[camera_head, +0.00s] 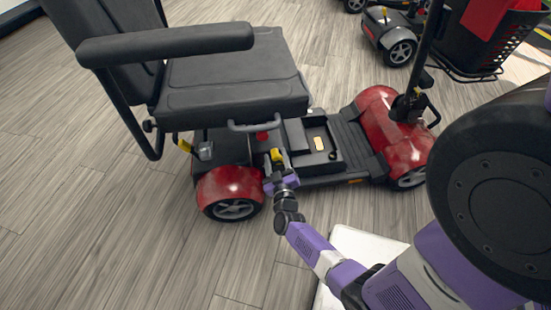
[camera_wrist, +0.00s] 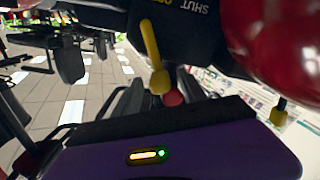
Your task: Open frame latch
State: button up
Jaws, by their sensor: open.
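The red and black scooter (camera_head: 376,130) stands side-on with its black seat (camera_head: 235,85) over the rear. A yellow lever (camera_head: 277,155) shows just beyond my gripper (camera_head: 279,168), at the rear of the deck by the red rear fender (camera_head: 232,187). In the wrist view a yellow lever (camera_wrist: 153,55) with a rounded end hangs from a dark panel (camera_wrist: 195,30), with upside-down "SHUT" lettering beside it. My gripper is open, close to the lever; I cannot tell whether they touch. My fingertips are mostly hidden in the head view.
Another yellow handle (camera_head: 184,145) sits left of the rear fender, and a second yellow knob (camera_wrist: 278,112) shows at right in the wrist view. A grey bar handle (camera_head: 254,125) is under the seat edge. Another scooter (camera_head: 390,35) stands behind. The floor at left is clear.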

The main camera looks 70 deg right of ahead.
jog(key=shift+w+d, duration=0.3)
jog(key=shift+d, duration=0.2)
grip_shut()
jog(key=shift+a, duration=0.1)
dwell(1.1)
